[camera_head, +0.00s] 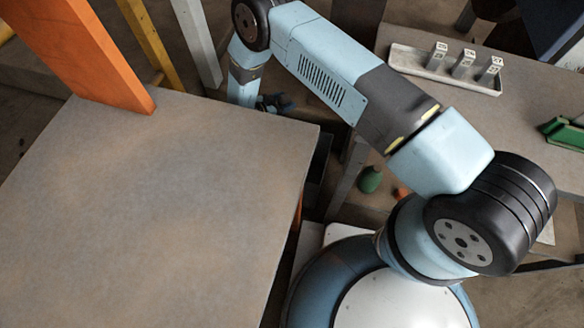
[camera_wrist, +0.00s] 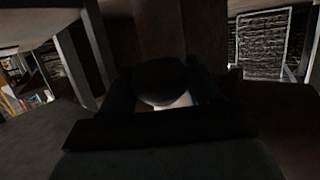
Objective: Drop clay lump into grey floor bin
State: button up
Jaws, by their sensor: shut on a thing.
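My gripper (camera_head: 273,103) hangs low at the end of my arm, by the far right corner of the large grey-brown table (camera_head: 160,200). It is partly hidden behind that table's edge. In the wrist view, which is very dark, a dark rounded lump (camera_wrist: 160,82) sits between the fingers, and my gripper is shut on it. A small pale patch shows just below the lump; I cannot tell what it is. I cannot make out the grey floor bin for certain in either view.
An orange post (camera_head: 90,50) stands at the table's far edge. A second table (camera_head: 530,100) at right holds a pale tray (camera_head: 445,72) with small tagged blocks and a green object (camera_head: 566,132). A dark green rounded thing (camera_head: 370,180) lies lower, between the tables.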

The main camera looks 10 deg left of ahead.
jog(key=s+d+f, duration=0.3)
jog(key=f, duration=0.4)
jog(key=s+d+f, duration=0.4)
jog(key=f, duration=0.4)
jog(key=shift+s+d, duration=0.2)
jog(key=shift+d, duration=0.05)
jog(key=o, duration=1.2)
